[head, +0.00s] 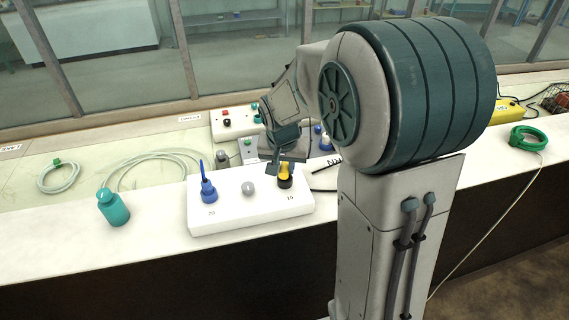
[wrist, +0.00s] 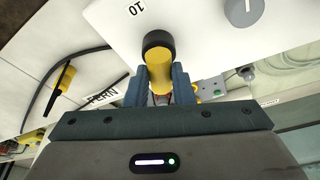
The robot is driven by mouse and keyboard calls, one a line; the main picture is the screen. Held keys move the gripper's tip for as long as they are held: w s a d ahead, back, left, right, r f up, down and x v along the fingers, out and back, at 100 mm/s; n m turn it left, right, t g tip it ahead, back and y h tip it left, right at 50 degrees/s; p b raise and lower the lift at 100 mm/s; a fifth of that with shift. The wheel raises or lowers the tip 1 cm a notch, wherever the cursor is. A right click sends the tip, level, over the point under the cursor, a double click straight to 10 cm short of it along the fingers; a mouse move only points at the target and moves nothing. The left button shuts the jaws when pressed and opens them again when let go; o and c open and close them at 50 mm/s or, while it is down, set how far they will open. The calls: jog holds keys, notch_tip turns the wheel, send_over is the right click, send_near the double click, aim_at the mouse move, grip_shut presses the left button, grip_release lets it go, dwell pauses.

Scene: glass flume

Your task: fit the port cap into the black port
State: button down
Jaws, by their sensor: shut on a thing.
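The port cap is yellow and shows in the head view (head: 285,169) at the right end of a white block (head: 235,219). My gripper (head: 276,166) comes down to it from behind. In the wrist view, my gripper's two fingers (wrist: 158,84) are shut on the sides of the yellow cap (wrist: 160,76). The cap's far end meets the black port (wrist: 157,38), whose dark rim shows around it. The black port (head: 285,183) sits by the "10" mark. I cannot tell how deep the cap sits in it.
A grey knob (head: 248,188) and a blue port with an upright blue piece (head: 208,190) share the block. A teal bottle (head: 113,207) and coiled hose (head: 58,177) lie left. A control box (head: 236,122) stands behind. A green ring (head: 529,138) lies far right.

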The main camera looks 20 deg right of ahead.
jog(key=shift+f, duration=0.15)
jog(key=shift+f, duration=0.1)
jog(key=shift+f+b, duration=0.4)
jog(key=shift+b, duration=0.15)
jog(key=c, duration=1.3)
grip_release()
jog(key=shift+o, duration=0.2)
